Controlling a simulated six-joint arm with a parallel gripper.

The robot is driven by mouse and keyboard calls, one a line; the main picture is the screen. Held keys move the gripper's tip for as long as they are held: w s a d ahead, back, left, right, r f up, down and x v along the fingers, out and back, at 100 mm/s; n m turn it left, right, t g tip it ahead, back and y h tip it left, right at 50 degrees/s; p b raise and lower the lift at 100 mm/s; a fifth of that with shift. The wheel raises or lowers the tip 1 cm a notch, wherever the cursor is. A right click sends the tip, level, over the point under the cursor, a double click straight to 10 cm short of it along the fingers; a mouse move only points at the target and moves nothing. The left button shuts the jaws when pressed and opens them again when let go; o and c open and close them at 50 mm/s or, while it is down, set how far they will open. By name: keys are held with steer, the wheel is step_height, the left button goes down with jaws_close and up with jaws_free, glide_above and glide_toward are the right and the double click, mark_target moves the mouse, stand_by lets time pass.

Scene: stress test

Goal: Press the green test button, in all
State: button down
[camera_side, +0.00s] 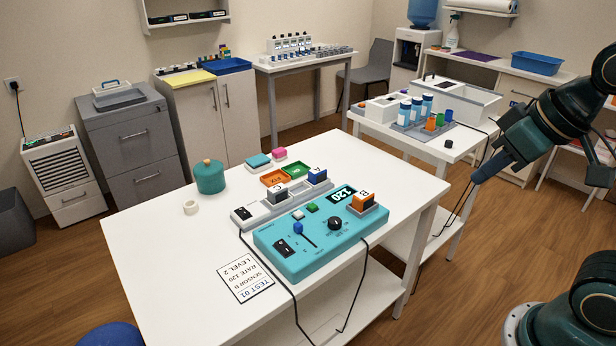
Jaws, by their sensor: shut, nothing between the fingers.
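A teal control box (318,262) stands near the front right of the white table. A small green button (312,208) is on its top, beside a pale button (298,214) and left of a display (342,194) reading 120. The box also carries a blue-knobbed slider (298,228), a black dial (334,223) and a dark rocker switch (283,247). An orange block marked B (363,202) sits at its right end. My gripper (477,179) is shut and empty, right of the white table and well away from the button.
A printed card (245,277) reads TEST 01, SENSOR B, RATE 120, LEVEL 2. Behind the box is a grey base (247,215) with blocks, including a blue one marked A (318,176). Black cables hang over the front edge. A teal pot (209,177) stands left.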

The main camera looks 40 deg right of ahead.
steer(key=w+m+t, duration=0.1)
steer(key=w+m, duration=0.1)
steer(key=w, duration=1)
steer(key=m+t+y, duration=0.1)
steer(key=m+t, duration=0.1)
steer(key=m, duration=0.3)
glide_above(313, 207)
step_height(313, 207, down, 16)
steer(key=shift+s+d, duration=0.15)
steer(key=shift+s, duration=0.2)
steer(key=shift+f, duration=0.2)
steer(key=shift+f, duration=4.2)
